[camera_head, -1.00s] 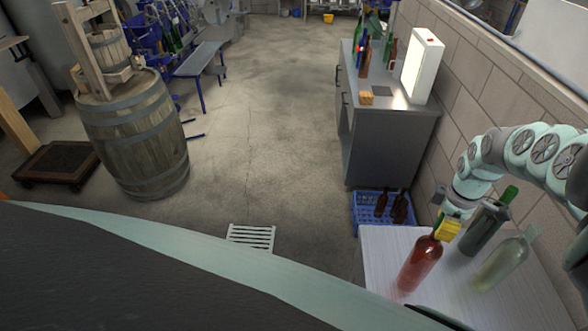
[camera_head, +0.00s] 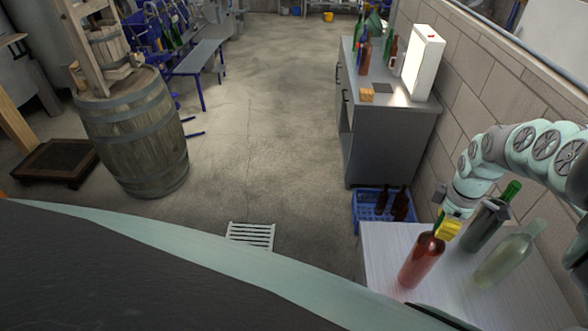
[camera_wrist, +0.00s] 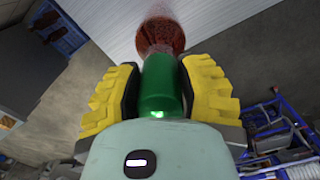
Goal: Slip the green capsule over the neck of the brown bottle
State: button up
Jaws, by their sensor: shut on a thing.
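The brown bottle (camera_head: 419,265), reddish brown, stands upright on the light table at the lower right. My gripper (camera_head: 447,230), with yellow finger pads, is at the top of this bottle. In the wrist view my gripper (camera_wrist: 161,95) is shut on the green capsule (camera_wrist: 160,82), one pad on each side. The brown bottle's rounded shoulder (camera_wrist: 158,37) shows just beyond the capsule, roughly in line with it. The neck is hidden there by the capsule, so I cannot tell whether the capsule is around it or only above it.
A dark green bottle (camera_head: 482,229) and a pale clear bottle (camera_head: 503,262) stand close by on the table (camera_head: 382,240). A blue crate (camera_head: 368,210) with brown bottles sits behind it. A grey cabinet (camera_head: 391,150) and brick wall (camera_head: 455,95) flank the right side.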

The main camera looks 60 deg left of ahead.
jog(key=shift+a+f, duration=0.1)
jog(key=o, duration=0.7)
notch_tip(320, 180, up, 5)
jog(key=shift+r, duration=1.2)
jog(key=shift+s, duration=0.1)
